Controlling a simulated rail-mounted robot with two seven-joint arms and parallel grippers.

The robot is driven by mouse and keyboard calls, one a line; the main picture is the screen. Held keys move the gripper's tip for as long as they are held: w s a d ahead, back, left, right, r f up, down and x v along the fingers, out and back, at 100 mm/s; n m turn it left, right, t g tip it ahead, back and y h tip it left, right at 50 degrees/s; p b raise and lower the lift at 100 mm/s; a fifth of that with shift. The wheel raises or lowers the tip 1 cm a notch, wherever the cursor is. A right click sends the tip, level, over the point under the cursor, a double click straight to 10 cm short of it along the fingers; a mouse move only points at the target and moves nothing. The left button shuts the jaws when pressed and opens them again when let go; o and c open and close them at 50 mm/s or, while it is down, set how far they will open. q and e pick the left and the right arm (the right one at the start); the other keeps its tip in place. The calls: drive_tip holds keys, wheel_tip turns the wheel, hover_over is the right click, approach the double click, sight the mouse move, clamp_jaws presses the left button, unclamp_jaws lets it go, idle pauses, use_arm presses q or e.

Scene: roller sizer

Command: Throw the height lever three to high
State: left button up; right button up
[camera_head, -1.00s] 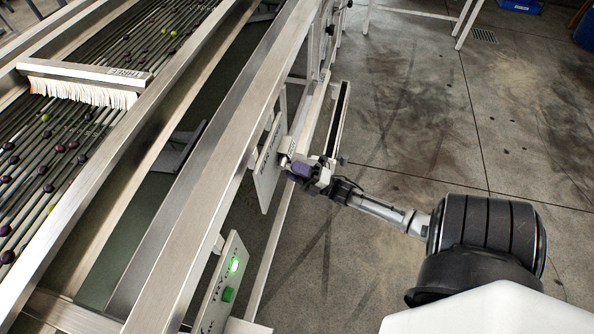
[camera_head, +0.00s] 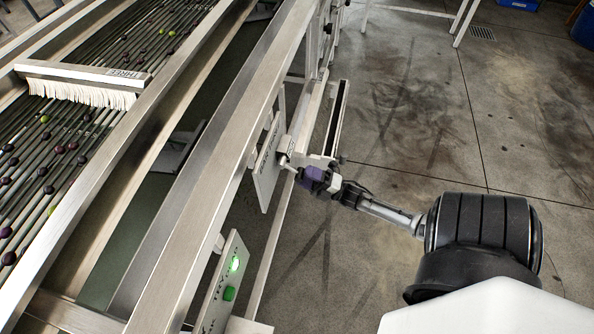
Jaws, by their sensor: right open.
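A pale labelled plate (camera_head: 267,168) hangs on the outer side of the sizer frame. A small metal lever end (camera_head: 287,163) shows at its right edge, partly hidden by the gripper; I cannot tell its setting. My right gripper (camera_head: 301,176) comes in from the right, with purple parts near its fingers. It is open, right beside the lever end; whether it touches it I cannot tell. A brush bar marked THREE (camera_head: 85,73) crosses the rollers at upper left. My left gripper is not in view.
A control panel (camera_head: 222,285) with a lit green lamp and a green button stands nearer, below the plate. The long metal rail (camera_head: 215,150) of the sizer runs along the left. The concrete floor (camera_head: 420,120) at right is clear.

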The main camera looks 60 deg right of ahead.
drive_tip(key=v, duration=0.9)
drive_tip(key=shift+s+f, duration=0.2)
drive_tip(key=shift+s, duration=0.05)
idle(0.3)
